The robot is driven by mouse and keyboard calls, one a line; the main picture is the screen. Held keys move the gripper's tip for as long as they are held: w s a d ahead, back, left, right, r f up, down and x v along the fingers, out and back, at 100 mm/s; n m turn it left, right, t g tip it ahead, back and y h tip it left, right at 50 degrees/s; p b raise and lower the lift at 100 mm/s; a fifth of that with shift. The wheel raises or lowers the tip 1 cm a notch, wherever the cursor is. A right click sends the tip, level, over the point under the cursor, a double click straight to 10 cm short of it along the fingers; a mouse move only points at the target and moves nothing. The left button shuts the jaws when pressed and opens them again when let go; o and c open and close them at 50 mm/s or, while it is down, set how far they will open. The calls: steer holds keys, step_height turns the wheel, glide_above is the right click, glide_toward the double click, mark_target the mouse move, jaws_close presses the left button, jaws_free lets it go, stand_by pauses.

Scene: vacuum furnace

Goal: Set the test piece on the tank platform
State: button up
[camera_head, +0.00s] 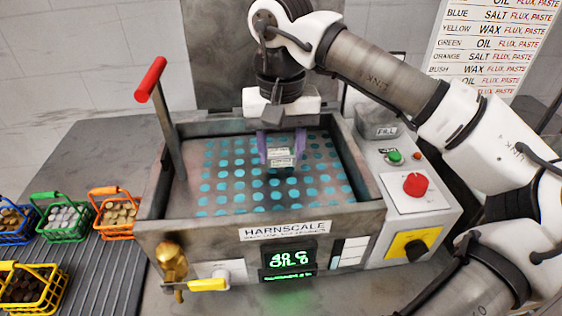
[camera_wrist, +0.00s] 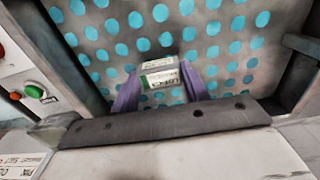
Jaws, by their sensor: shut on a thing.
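The test piece is a small pale block (camera_head: 280,155) with green markings; it also shows in the wrist view (camera_wrist: 160,77). My gripper (camera_head: 281,158) points down with its purple fingers shut on the block's sides. The fingers show on both sides of it in the wrist view (camera_wrist: 160,88). The tank platform (camera_head: 230,185) is a grey plate with rows of blue-showing holes inside the open tank. The block is over the platform's middle right. I cannot tell whether it touches the plate.
The tank's walls (camera_head: 160,205) surround my gripper. A lever with a red handle (camera_head: 150,79) rises at the left. A red knob (camera_head: 415,184) and green button (camera_head: 395,157) are on the right panel. Coloured baskets (camera_head: 115,212) of pieces stand at the left.

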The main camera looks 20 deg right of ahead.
mark_target(281, 153)
steer(key=shift+f, duration=0.8)
steer(key=shift+f, duration=0.1)
steer(key=shift+f+b, duration=0.15)
steer(key=shift+b, duration=0.2)
steer(key=o, duration=1.2)
step_height(281, 153, up, 12)
steer(key=p, duration=0.9)
steer(key=shift+r, duration=0.25)
